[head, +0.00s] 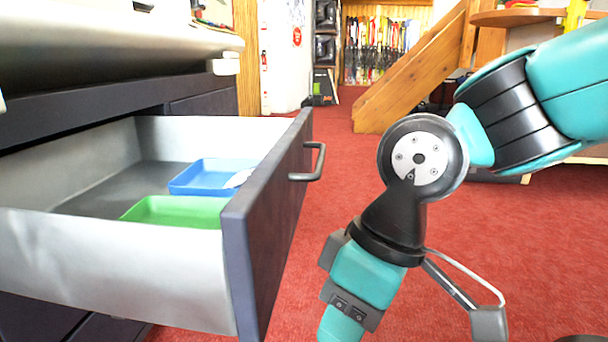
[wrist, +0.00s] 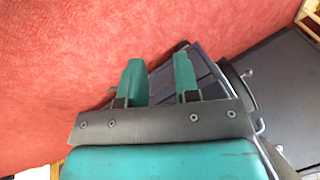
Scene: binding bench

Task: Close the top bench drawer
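The top bench drawer (head: 262,215) is pulled well out in the head view. It has a dark front panel, pale metal sides and a grey bar handle (head: 312,163) on the front. My arm hangs to the right of the drawer front, with clear space between them. My gripper (wrist: 157,78) shows in the wrist view with its two teal fingers apart and nothing between them. Dark drawer or bench panels (wrist: 207,72) show behind and right of the fingers. The fingertips are out of the head view.
A blue tray (head: 205,176) and a green tray (head: 175,211) lie inside the drawer. The bench top (head: 120,45) overhangs at the upper left. Red carpet (head: 345,205) is clear around the drawer front. Wooden stairs (head: 410,70) stand farther back.

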